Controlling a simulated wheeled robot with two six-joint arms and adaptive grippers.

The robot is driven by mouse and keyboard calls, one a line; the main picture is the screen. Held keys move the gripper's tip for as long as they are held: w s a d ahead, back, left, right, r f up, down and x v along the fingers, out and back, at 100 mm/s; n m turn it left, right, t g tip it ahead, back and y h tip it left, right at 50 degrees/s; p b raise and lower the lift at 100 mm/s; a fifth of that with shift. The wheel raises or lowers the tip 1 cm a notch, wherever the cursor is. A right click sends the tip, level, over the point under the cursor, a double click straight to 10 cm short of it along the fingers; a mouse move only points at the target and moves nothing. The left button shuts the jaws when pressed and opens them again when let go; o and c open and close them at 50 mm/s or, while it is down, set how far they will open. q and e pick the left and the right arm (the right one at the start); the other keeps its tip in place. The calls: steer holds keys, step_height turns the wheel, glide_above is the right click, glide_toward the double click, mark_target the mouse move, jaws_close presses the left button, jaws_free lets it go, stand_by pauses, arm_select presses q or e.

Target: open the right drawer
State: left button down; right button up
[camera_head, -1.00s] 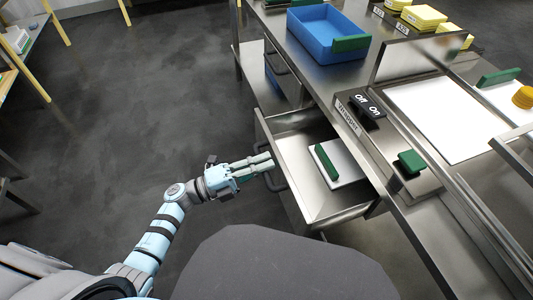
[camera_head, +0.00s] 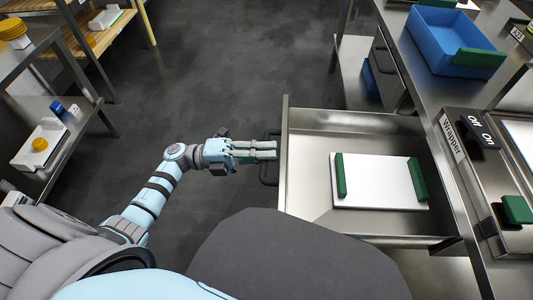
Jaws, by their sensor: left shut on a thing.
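The right drawer (camera_head: 310,218) is pulled out from the steel counter, with its front panel toward my left arm. Its dark handle (camera_head: 269,170) is on the outside of that panel. My left gripper (camera_head: 268,151) is shut at the handle, its fingers reaching to the drawer front and partly hiding the handle. Inside the drawer lies a white board (camera_head: 378,180) with a green bar along each of its two short sides. My right gripper is not in view.
A blue bin (camera_head: 440,42) with a green handle stands on the counter above a closed drawer (camera_head: 385,62). The wrapper switch panel (camera_head: 470,135) is at the right. Shelves with small items stand at the left. Dark floor is clear between.

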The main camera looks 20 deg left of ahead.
arm_select(q)
steer(key=shift+s+f, duration=0.1)
steer(key=shift+f, duration=0.05)
steer(key=c, duration=1.9)
jaws_free()
steer(key=v, duration=1.2)
